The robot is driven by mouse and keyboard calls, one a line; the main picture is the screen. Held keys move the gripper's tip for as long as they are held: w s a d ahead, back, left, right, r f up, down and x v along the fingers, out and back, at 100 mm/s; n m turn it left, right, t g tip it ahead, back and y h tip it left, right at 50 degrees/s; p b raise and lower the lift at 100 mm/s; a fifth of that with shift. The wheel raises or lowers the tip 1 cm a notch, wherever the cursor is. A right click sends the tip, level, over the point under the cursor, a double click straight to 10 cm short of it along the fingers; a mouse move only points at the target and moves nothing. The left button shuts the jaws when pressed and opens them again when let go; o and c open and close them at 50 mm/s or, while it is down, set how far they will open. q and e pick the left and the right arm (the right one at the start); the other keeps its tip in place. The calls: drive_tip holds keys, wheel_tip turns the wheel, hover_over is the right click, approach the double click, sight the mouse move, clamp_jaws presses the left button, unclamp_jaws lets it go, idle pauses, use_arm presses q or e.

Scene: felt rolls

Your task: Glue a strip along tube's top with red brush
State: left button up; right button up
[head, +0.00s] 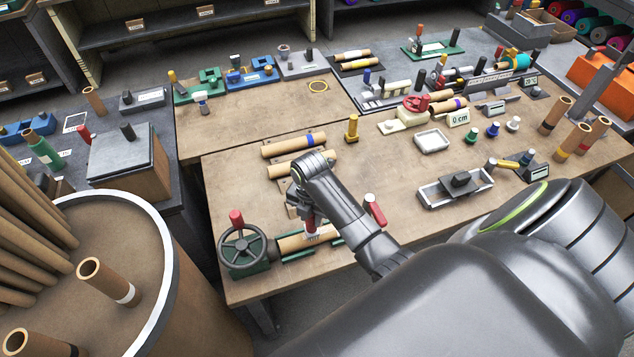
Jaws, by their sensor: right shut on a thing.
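A cardboard tube (291,244) lies sideways in a green holder with a dark handwheel (243,251) at its left end, near the table's front edge. My right gripper (303,208) is over the tube, shut on the red brush (310,225). The brush points down, and its pale bristles are at the tube's top; I cannot tell whether they touch. My forearm hides the right part of the tube. No glue strip can be made out on it. My left gripper is not in view.
Two banded tubes (288,146) lie behind my gripper. A brass-coloured post (352,128), a white tray (431,141) and a grey tray (455,187) are farther right.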

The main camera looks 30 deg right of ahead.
drive_tip(key=shift+a, duration=0.55)
drive_tip(key=shift+f, duration=0.1)
drive_tip(key=a, duration=0.1)
drive_tip(key=w+a, duration=0.1)
drive_tip(key=a, duration=0.1)
drive_tip(key=shift+d, duration=0.1)
idle(0.4)
drive_tip(key=shift+s+d, duration=0.25)
drive_tip(key=shift+d, duration=0.5)
drive_tip(key=shift+s+d, duration=0.2)
drive_tip(key=shift+d, duration=0.55)
drive_tip(key=shift+s+d, duration=0.2)
drive_tip(key=shift+d, duration=0.6)
drive_tip(key=shift+s+d, duration=0.15)
drive_tip(key=shift+d, duration=0.65)
